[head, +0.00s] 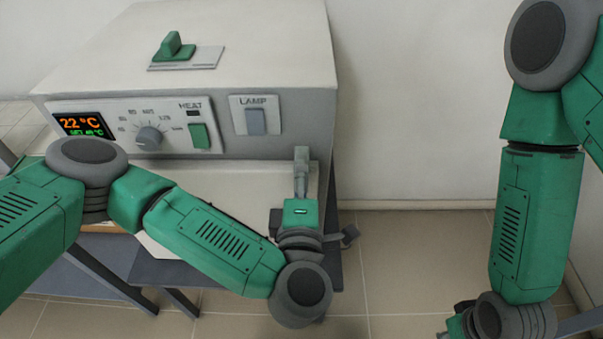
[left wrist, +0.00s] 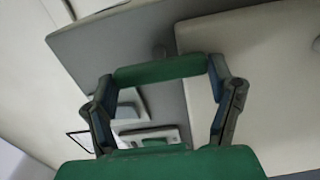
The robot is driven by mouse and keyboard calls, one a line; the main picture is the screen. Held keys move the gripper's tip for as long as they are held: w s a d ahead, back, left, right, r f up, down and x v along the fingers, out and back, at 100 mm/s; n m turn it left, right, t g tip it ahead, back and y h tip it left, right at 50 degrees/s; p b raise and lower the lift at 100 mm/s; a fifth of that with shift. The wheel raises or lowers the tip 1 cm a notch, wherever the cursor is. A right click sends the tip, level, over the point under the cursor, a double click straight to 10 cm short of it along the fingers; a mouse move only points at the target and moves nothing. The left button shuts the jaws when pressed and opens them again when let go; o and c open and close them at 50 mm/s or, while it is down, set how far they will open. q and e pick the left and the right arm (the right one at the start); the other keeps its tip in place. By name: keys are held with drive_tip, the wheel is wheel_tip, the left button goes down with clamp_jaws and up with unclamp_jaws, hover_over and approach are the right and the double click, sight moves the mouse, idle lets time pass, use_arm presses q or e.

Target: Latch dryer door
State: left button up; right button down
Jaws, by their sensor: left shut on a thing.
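The dryer (head: 230,50) is a large off-white box with a grey control panel. Its pale door front (head: 235,178) shows below the panel, partly covered by my left arm. My left gripper (head: 301,160) is at the right end of this front, just below the lamp switch. In the left wrist view, the gripper (left wrist: 162,72) has its fingers on both ends of a green bar (left wrist: 160,69), which looks like the door handle. The bar is hidden in the head view. I cannot tell whether the door is latched. My right gripper's fingers are out of view.
The panel has a lit display (head: 84,125), a dial (head: 149,138), a green heat switch (head: 200,136) and a lamp switch (head: 256,122). Right of the dryer are open tiled floor (head: 410,270) and a bare wall (head: 420,110).

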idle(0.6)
use_arm(q)
drive_tip(key=o, duration=1.2)
drive_tip(key=shift+f, duration=0.1)
drive_tip(key=shift+c, duration=0.2)
drive_tip(key=shift+w, duration=0.15)
drive_tip(key=s, duration=1.2)
drive_tip(key=shift+f, duration=0.1)
